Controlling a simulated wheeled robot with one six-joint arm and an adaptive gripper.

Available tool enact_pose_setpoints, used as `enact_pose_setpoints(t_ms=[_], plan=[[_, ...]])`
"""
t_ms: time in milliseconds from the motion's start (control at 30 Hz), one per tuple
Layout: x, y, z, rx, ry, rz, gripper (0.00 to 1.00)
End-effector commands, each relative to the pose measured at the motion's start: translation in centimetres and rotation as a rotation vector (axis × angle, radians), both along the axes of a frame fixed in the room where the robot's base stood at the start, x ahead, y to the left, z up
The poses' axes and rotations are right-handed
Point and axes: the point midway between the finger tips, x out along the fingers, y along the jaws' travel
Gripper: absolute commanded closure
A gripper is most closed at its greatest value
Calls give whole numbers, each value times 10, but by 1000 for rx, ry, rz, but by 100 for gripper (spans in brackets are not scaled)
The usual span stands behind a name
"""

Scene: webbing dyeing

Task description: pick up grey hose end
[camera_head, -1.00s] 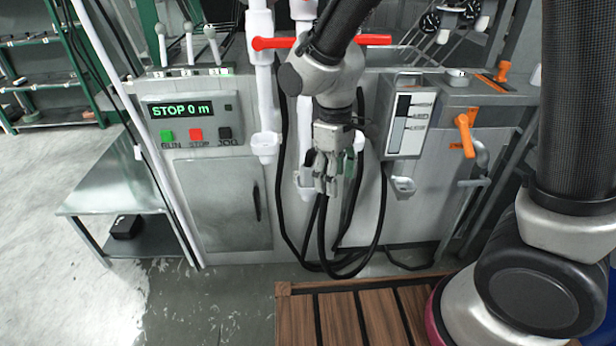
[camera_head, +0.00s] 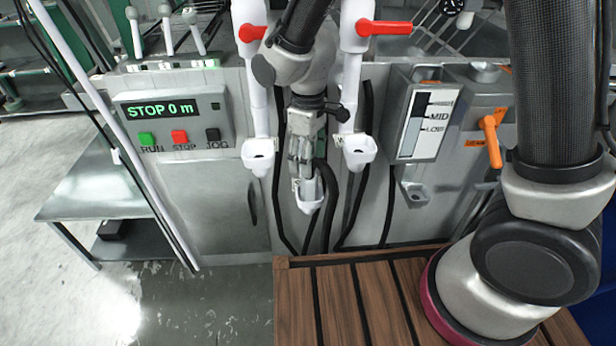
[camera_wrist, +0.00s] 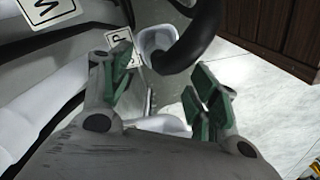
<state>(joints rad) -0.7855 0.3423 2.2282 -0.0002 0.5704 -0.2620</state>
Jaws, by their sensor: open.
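My gripper (camera_head: 303,176) points down in front of the machine, just above a small white cup (camera_head: 312,203) in the head view. Its jaws are open, with green pads, in the wrist view (camera_wrist: 160,88). There, a black hose (camera_wrist: 195,45) curves down from the top to a white cup (camera_wrist: 157,39) beside a "P" label, beyond the fingertips. I cannot make out a separate grey hose end; the gripper and the hose's bend hide that spot. Nothing is clearly held between the jaws.
Several black hoses hang behind. A slatted wooden platform (camera_head: 340,300) lies below. A control panel (camera_head: 172,118) reads "STOP 0 m".

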Motion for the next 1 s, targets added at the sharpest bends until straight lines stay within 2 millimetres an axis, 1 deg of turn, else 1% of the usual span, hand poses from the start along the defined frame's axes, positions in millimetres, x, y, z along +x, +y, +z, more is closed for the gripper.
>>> enact_pose_setpoints(t_ms=[267, 400, 533, 633, 833, 867, 1000], plan=[[-1, -2, -31, -2, 2, 0, 39], [-2, -4, -53, -4, 3, -1, 39], [-2, -4, -70, -2, 2, 0, 39], [-1, -4, -77, -1, 0, 0, 39], [-1, -4, -77, 0, 0, 0, 39], [-1, -4, -77, 0, 0, 0, 43], [-1, -4, -77, 0, 0, 0, 69]])
